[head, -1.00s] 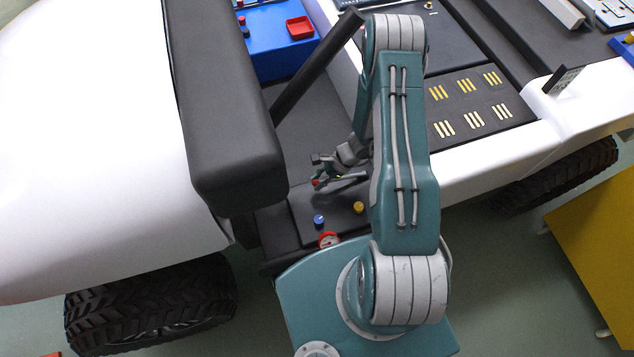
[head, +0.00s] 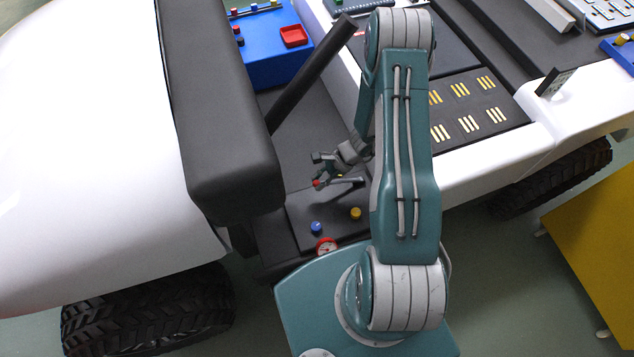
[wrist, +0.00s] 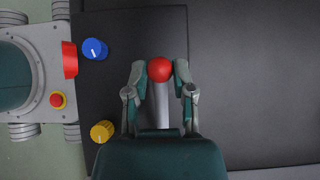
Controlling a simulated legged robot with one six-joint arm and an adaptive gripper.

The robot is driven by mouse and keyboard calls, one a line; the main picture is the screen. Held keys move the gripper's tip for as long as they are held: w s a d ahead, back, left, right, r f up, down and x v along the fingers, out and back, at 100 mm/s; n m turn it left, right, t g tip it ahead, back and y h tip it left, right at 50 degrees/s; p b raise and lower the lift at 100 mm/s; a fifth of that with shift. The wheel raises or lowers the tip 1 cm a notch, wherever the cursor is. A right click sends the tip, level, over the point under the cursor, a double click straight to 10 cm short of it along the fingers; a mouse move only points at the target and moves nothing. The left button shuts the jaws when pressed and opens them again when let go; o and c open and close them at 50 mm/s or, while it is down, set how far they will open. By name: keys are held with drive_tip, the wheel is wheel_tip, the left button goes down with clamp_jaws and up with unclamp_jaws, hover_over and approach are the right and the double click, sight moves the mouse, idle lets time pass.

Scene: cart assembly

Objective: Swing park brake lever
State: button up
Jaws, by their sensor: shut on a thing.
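The park brake lever has a grey rod (wrist: 162,105) and a red ball knob (wrist: 160,69). In the wrist view the knob sits between the two fingertips of my gripper (wrist: 160,76), which is shut on it. In the head view my gripper (head: 323,172) is small, over the dark panel, with the red knob (head: 316,183) showing at its tip. The grey rod (head: 345,182) runs right from the knob, close above the panel; its base is hidden behind my arm.
A blue knob (wrist: 95,49), a yellow knob (wrist: 102,131) and a red-rimmed gauge (head: 326,246) sit on the panel near the lever. A black seat back (head: 225,120) stands to the left. A dark slanted bar (head: 312,72) rises behind my gripper. A blue box (head: 270,45) lies farther back.

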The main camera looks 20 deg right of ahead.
drive_tip(key=shift+w+v, duration=0.2)
drive_tip(key=shift+v, duration=1.4)
drive_tip(key=shift+a+r, duration=0.15)
drive_tip(key=shift+r, duration=0.1)
drive_tip(key=shift+d+r, duration=0.35)
drive_tip(key=shift+d, duration=0.1)
drive_tip(key=shift+v, duration=1.95)
drive_tip(key=shift+d, duration=0.15)
drive_tip(key=shift+d+r, duration=0.4)
drive_tip(key=shift+d, duration=0.2)
drive_tip(key=o, duration=0.9)
